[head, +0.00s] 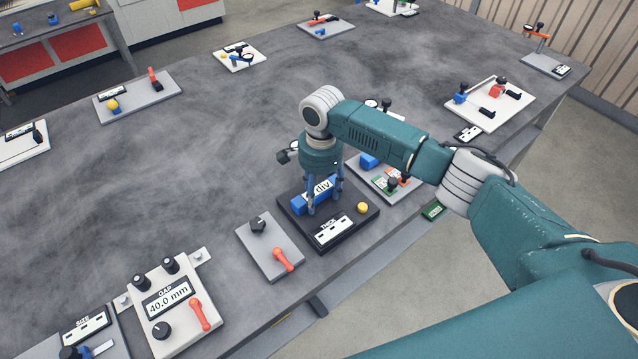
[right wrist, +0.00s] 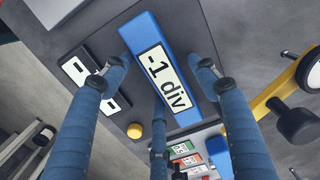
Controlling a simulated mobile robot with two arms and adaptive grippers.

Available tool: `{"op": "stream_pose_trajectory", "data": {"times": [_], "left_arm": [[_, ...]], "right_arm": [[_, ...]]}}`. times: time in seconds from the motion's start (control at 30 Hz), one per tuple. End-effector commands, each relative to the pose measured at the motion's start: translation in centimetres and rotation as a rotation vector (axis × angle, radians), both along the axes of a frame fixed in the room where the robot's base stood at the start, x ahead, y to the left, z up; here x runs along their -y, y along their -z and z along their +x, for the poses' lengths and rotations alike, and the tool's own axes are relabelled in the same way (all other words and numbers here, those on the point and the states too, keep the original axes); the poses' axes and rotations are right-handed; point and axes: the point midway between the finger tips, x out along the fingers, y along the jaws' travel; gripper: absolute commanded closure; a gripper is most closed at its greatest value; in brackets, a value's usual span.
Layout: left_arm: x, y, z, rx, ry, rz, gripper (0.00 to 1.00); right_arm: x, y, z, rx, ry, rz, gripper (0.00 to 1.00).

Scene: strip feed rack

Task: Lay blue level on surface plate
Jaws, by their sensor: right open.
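The blue level (head: 298,205) is a blue bar with a white display, lying on the dark plate (head: 347,216) marked THICK. In the right wrist view the blue level (right wrist: 143,27) reads "-1 div" and shows between my fingers, on the dark plate (right wrist: 190,15). My right gripper (head: 324,205) points down over the level, open, with its fingers around the bar. The right wrist view shows gaps between the fingers of my right gripper (right wrist: 161,80) and the bar's sides. The fingers hide part of the level in the head view. My left gripper is out of view.
A yellow button (head: 362,208) sits on the dark plate. A grey panel with a red lever (head: 283,260) and a white GAP unit (head: 176,303) reading 40.0 mm stand to its left. A board with coloured blocks (head: 404,190) is close on the right. The table's middle is clear.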

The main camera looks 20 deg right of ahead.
Motion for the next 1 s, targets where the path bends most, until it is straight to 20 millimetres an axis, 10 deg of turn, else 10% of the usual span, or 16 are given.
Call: {"op": "stream_pose_trajectory", "data": {"times": [0.6,1.0], "left_arm": [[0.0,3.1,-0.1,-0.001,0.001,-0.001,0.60],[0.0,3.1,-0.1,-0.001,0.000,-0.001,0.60]], "right_arm": [[0.3,-10.9,0.2,0.004,-0.001,0.001,0.41],[0.4,-12.0,0.2,0.001,0.000,0.000,0.41]]}}
